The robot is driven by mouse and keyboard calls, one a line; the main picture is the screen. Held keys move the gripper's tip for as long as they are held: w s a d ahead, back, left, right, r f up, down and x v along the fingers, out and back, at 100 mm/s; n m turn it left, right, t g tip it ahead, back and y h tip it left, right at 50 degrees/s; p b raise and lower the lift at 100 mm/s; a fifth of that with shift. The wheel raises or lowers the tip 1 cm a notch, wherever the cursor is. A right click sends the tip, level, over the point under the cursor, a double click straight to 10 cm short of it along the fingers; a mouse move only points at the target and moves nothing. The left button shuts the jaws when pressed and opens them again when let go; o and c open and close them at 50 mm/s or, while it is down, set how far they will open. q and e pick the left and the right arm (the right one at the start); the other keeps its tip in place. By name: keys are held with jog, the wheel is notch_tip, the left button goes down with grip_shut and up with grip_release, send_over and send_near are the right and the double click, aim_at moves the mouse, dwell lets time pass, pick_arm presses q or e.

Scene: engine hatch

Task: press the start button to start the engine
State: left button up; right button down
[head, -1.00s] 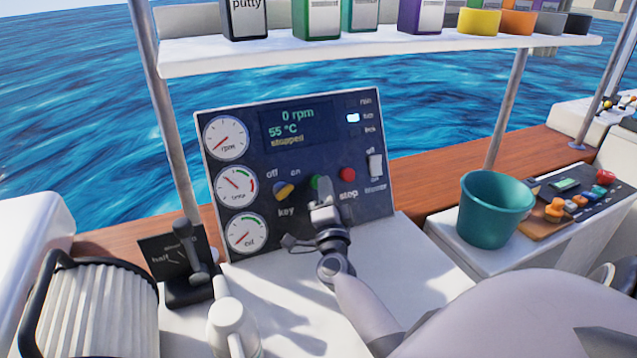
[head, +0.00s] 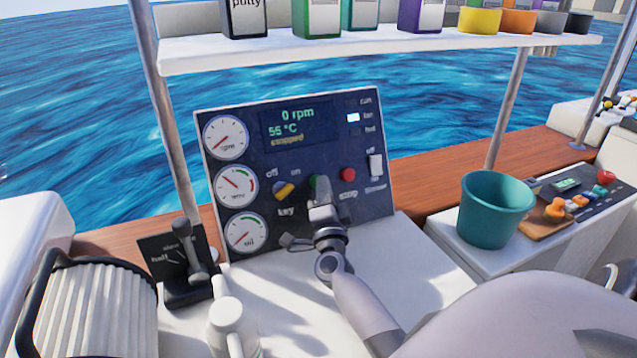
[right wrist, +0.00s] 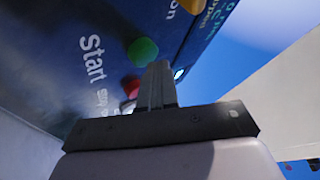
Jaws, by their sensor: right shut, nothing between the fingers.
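The dark engine panel (head: 225,276) stands upright, and its display (head: 292,124) reads 0 rpm, 55 °C and stopped. The green start button (head: 316,183) is partly hidden behind my right gripper (head: 320,186). In the right wrist view, the green button (right wrist: 143,50) shows beside the word Start. My right gripper's fingers (right wrist: 158,72) are shut and empty, with the tips just beside the green button in that picture. I cannot tell whether they touch it. The yellow key switch (head: 283,190) is turned at a slant between off and on. My left gripper is not in view.
The red stop button (head: 348,174) is close right of the start button, with a white rocker switch (head: 376,165) beyond. A throttle lever (head: 193,255) stands left, a teal bucket (head: 494,212) right. A white shelf (head: 380,48) with containers hangs above.

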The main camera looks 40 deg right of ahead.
jog(key=shift+w+d+f+b, duration=0.15)
jog(key=shift+w+b, duration=0.1)
jog(key=shift+w, duration=0.1)
jog(key=shift+w+d+f+b, duration=0.1)
jog(key=shift+w+f+b, duration=0.05)
jog(key=shift+w+b, duration=0.15)
dwell(0.6)
jog(key=shift+s, duration=0.1)
jog(key=shift+s+a+r+p, duration=0.2)
jog(key=shift+s+r+p, duration=0.05)
jog(key=shift+s+p, duration=0.3)
jog(key=shift+s+a+r+p, duration=0.15)
jog(key=shift+s+r+p, duration=0.05)
jog(key=shift+s+p, duration=0.25)
jog(key=s+p, duration=0.1)
jog(key=s+a+r+p, duration=0.1)
jog(key=s, duration=0.1)
jog(key=s+r+p, duration=0.1)
jog(key=p, duration=0.1)
jog(key=shift+s+a, duration=0.15)
jog(key=shift+a, duration=0.05)
dwell(0.9)
